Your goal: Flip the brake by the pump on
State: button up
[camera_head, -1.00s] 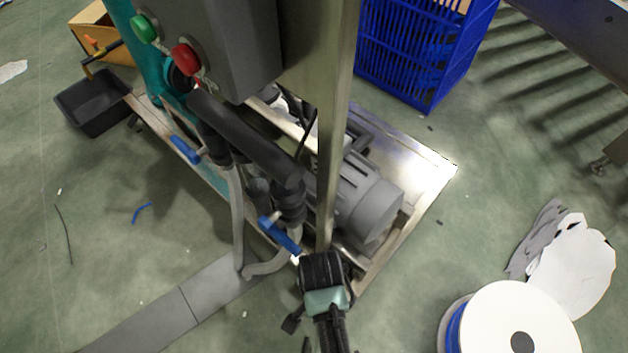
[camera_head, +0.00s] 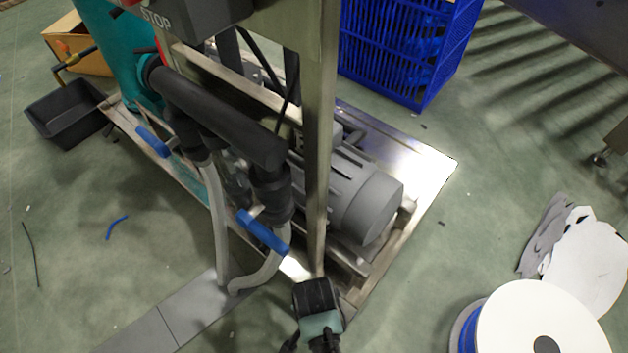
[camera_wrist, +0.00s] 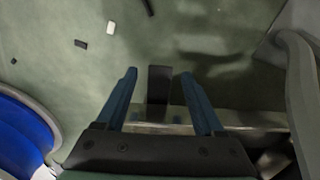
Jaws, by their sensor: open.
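The pump's grey motor (camera_head: 365,205) lies on a metal base behind an upright post. Black pipes (camera_head: 215,115) beside it carry a near blue lever handle (camera_head: 262,232) and a farther blue lever handle (camera_head: 152,141). I cannot tell any part as a brake. A grey control box (camera_head: 205,12) marked STOP is cut off at the top edge. My gripper (camera_head: 317,298) is low in front of the post, right of and below the near blue handle. In the wrist view my gripper (camera_wrist: 160,80) is open, with a dark strip (camera_wrist: 158,86) showing between its fingers; I cannot tell what it is.
A cable spool (camera_head: 540,320) and crumpled sheets (camera_head: 580,250) are on the right. A blue crate (camera_head: 395,50) stands behind the pump and a black bin (camera_head: 68,110) at the left. Grey hoses (camera_head: 218,225) run down to a floor strip (camera_head: 165,325). Green floor is open at left and right.

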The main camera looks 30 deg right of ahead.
grip_shut()
dwell(0.3)
jog(key=shift+p, duration=0.35)
jog(key=shift+s+a+f+t+h+p, duration=0.15)
jog(key=shift+a+f+t+h+p, duration=0.15)
jog(key=shift+h+p, duration=0.55)
jog(key=shift+f+t+h, duration=0.5)
jog(key=shift+f+h, duration=0.3)
jog(key=shift+h, duration=0.45)
jog(key=shift+f+h+b, duration=0.25)
jog(key=shift+h+b, duration=0.2)
jog(key=shift+h, duration=0.05)
